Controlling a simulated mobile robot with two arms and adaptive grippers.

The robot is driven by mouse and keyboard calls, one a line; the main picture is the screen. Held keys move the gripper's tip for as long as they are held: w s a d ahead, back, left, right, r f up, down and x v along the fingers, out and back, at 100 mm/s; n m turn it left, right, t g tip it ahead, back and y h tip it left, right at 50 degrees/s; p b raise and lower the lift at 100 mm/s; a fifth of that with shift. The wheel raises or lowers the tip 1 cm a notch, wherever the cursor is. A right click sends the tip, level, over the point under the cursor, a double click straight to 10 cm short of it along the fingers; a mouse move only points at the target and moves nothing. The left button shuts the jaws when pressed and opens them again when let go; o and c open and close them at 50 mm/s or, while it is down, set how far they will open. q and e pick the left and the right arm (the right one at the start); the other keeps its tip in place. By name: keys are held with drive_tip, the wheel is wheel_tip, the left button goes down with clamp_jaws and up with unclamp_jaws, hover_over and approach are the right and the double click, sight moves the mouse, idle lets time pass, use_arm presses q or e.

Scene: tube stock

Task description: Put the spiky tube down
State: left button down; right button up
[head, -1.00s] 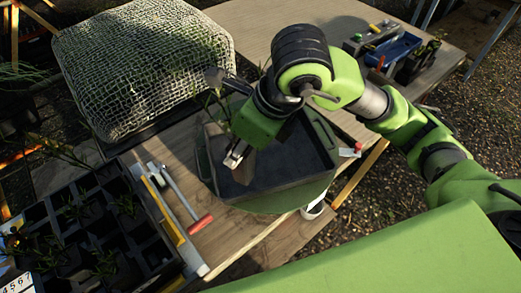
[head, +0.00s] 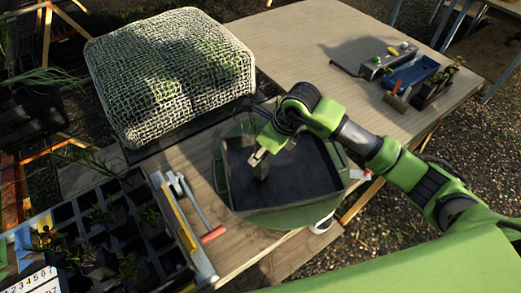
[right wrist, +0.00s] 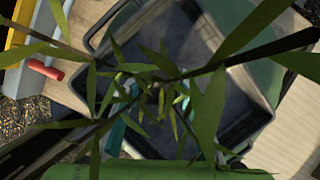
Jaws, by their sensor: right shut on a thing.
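My right gripper (head: 264,150) is over the dark rectangular tray (head: 224,190) in the head view, coming in from the right. It is shut on the spiky tube (head: 262,168), whose dark body shows below the fingers, inside the tray's outline. I cannot tell whether its lower end touches the tray floor. In the right wrist view the tube's narrow green leaves (right wrist: 208,110) fan out close to the camera and hide most of the fingers and the tube body. The tray (right wrist: 262,110) lies beyond them. My left gripper is not in view.
The tray stands on a round green base on the wooden table (head: 300,50). A net-covered mound (head: 170,75) is behind left. A black cell tray with plants (head: 72,215) and red-handled tool (head: 212,234) lie left. Boxes, one blue (head: 410,73), stand back right.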

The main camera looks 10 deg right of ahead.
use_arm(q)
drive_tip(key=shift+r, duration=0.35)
use_arm(e)
drive_tip(key=shift+f, duration=0.4)
drive_tip(key=shift+f, duration=0.15)
drive_tip(key=o, duration=1.2)
use_arm(q)
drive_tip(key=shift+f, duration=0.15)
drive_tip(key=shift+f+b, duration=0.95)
drive_tip(key=shift+b, duration=0.15)
use_arm(e)
drive_tip(key=v, duration=1.2)
